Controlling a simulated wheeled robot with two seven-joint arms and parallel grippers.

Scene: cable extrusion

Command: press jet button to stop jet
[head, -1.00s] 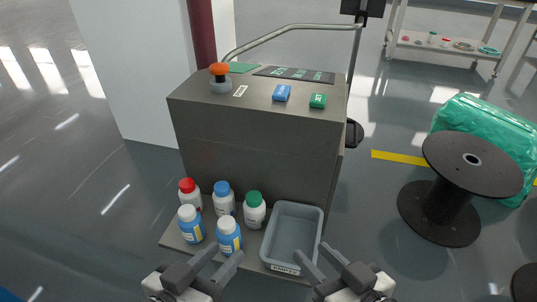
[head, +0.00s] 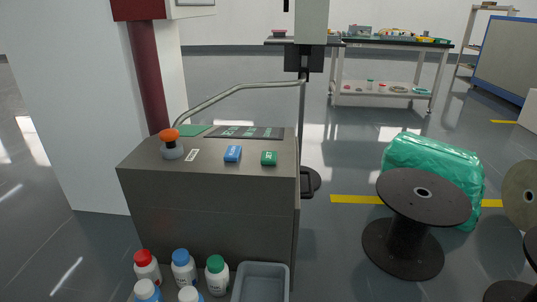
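A dark grey console (head: 210,215) stands left of the middle in the head view. On its sloped top are an orange mushroom button (head: 169,136) on a grey base, a blue button (head: 233,154) and a green button (head: 269,158). Neither of my grippers shows in the head view now.
Several capped bottles (head: 183,267) and a grey bin (head: 262,278) stand at the console's front foot. A bent metal rail (head: 235,92) rises behind the top. A black spool (head: 405,228) and a green wrapped bundle (head: 430,160) stand to the right.

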